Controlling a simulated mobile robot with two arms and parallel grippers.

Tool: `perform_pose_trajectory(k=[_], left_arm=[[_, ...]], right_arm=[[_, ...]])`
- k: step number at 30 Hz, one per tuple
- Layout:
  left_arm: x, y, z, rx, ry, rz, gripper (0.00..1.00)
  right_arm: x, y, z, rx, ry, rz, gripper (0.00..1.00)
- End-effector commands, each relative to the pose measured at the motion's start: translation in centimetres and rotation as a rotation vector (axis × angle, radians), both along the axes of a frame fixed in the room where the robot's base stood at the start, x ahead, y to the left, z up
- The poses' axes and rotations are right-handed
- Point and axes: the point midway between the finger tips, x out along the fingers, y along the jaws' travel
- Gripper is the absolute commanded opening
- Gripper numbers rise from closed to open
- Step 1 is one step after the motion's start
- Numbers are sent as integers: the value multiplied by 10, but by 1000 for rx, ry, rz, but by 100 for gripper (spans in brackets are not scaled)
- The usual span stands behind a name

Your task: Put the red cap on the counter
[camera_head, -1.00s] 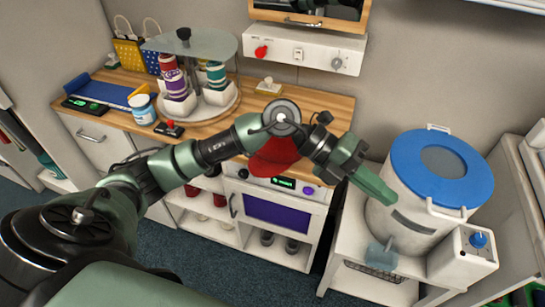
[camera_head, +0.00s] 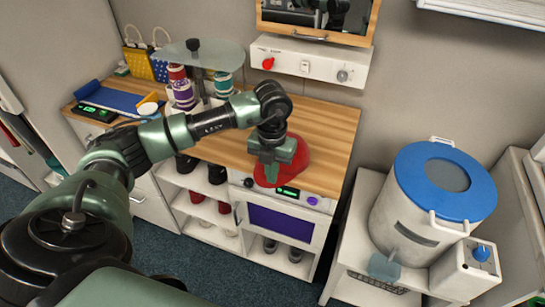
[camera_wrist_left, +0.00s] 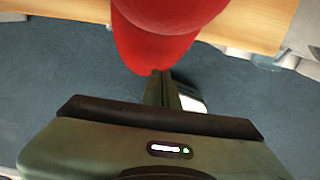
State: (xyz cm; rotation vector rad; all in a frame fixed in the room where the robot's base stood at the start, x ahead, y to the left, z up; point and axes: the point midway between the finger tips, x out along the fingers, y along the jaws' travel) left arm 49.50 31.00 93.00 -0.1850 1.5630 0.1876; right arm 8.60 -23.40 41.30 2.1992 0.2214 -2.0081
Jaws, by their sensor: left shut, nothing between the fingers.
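The red cap (camera_head: 302,164) lies at the front edge of the wooden counter (camera_head: 330,125), above the toy oven front. Part of it is hidden behind my left gripper (camera_head: 271,178) in the head view. In the left wrist view the cap (camera_wrist_left: 165,30) is close beyond the fingertips, with its brim reaching out past the counter edge. My left gripper (camera_wrist_left: 161,75) is shut with nothing held, its tips at or very near the brim; I cannot tell whether they touch. My right gripper is not in view.
A spool rack (camera_head: 215,55), a blue mat (camera_head: 120,97) and a scale (camera_head: 97,113) stand on the counter's left part. A white drum with a blue lid (camera_head: 445,190) stands on a cart at the right. The counter right of the cap is clear.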

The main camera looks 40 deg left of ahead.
Motion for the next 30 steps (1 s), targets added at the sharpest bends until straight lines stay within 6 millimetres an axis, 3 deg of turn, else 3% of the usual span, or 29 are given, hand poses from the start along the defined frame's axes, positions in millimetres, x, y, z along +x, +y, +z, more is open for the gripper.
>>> perform_pose_trajectory(k=[3,6,12,25,30], left_arm=[[3,0,-19,-2,1,2,0],[20,3,-16,-2,-1,1,0],[36,7,-18,-3,-2,0,0],[39,9,-19,-2,-1,-2,0],[48,10,-22,-1,-2,0,0]], right_arm=[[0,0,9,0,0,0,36],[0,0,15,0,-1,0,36],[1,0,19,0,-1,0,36],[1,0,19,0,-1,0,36],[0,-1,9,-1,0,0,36]])
